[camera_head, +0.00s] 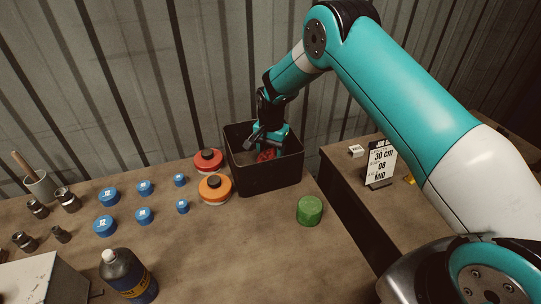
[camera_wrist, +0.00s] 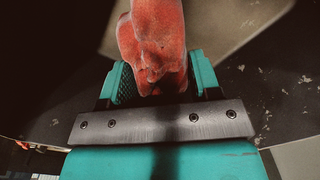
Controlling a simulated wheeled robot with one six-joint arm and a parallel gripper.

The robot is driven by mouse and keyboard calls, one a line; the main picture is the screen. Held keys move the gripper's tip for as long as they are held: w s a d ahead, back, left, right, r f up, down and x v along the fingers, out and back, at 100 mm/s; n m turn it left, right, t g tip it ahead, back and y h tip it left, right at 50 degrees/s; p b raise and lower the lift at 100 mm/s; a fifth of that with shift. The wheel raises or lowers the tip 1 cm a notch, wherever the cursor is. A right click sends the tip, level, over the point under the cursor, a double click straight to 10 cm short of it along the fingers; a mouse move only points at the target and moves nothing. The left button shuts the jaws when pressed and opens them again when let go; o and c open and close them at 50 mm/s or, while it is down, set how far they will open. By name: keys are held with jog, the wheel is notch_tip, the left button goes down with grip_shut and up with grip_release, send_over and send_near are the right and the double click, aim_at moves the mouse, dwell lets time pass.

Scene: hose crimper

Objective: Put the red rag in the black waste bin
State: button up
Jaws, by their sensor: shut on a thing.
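The red rag (camera_head: 266,155) is inside the mouth of the black waste bin (camera_head: 270,181), below the rim as seen in the head view. My gripper (camera_head: 268,146) reaches down into the bin and is shut on the rag. In the wrist view the rag (camera_wrist: 155,45) is bunched between the two teal fingers of my gripper (camera_wrist: 158,85). Dark surface lies around it there. I cannot tell whether the rag touches the bin's floor.
The bin stands at the back of the bench (camera_head: 240,250). Red (camera_head: 208,161) and orange (camera_head: 214,189) lidded tins stand left of it, a green cylinder (camera_head: 309,209) in front right. Several blue caps and a bottle (camera_head: 126,274) are further left. A gap separates the right table (camera_head: 345,176).

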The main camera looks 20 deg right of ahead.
jog(key=shift+f+p, duration=0.6)
jog(key=shift+f, duration=1.55)
jog(key=shift+f, duration=0.1)
jog(key=o, duration=0.9)
